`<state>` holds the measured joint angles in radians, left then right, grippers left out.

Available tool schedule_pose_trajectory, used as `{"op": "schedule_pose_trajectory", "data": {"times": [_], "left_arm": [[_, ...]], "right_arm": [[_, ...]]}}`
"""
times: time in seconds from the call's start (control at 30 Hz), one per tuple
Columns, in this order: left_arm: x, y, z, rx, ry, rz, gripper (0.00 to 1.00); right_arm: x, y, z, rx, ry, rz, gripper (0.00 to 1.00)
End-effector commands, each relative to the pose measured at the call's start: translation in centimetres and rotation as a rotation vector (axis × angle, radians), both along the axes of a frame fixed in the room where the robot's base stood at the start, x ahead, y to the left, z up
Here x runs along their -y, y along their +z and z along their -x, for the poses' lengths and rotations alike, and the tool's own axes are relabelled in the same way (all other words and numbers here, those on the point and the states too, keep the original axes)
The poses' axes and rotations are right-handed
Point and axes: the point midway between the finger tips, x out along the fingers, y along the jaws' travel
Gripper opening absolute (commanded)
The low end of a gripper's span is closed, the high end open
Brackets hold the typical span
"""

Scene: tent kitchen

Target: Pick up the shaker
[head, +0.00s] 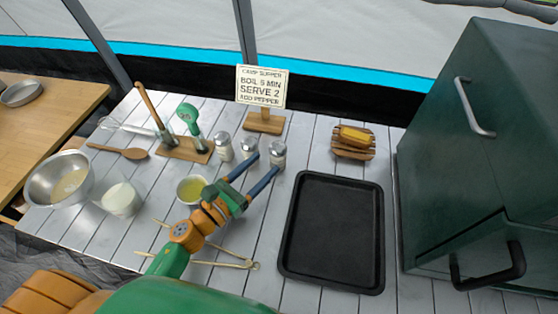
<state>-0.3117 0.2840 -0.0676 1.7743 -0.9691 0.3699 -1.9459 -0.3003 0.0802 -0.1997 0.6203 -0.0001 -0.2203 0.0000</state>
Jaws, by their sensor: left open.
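Three similar shakers with metal tops and pale bodies stand in a row on the slatted table: a left one (223,147), a middle one (249,147) and a right one (277,153). My left gripper (268,164) has two blue fingers spread apart, with nothing seen between them. One fingertip covers the foot of the middle shaker in the picture, the other the foot of the right shaker. I cannot tell whether they touch. My right gripper is not in view.
A sign (262,87) on a wooden base stands behind the shakers. A utensil stand (185,149) is at left, a small yellow-filled bowl (191,188) beside my arm. Tongs (225,264) lie under my arm. A black tray (334,232) and green cabinet (480,130) are at right.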

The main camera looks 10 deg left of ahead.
Motion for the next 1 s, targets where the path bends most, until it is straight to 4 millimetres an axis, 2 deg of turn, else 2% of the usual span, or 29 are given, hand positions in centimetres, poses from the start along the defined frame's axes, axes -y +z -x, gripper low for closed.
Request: {"op": "schedule_pose_trajectory", "data": {"times": [0.1,0.37,0.63,0.87,1.0], "left_arm": [[0.7,0.3,-1.5,0.002,0.0,0.002,0.62],[2.7,-0.4,-5.7,0.0,-0.001,0.004,0.62],[3.0,-0.6,-6.1,-0.001,-0.001,0.0,0.62],[3.0,-0.6,-6.1,-0.001,-0.001,0.0,0.0],[3.0,-0.6,-6.1,0.0,-0.001,0.001,0.0]], "right_arm": [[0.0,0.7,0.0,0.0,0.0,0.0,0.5],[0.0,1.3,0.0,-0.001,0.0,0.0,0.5],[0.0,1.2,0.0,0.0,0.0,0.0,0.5],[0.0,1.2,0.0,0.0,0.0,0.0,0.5],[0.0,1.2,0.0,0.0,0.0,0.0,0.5]]}}
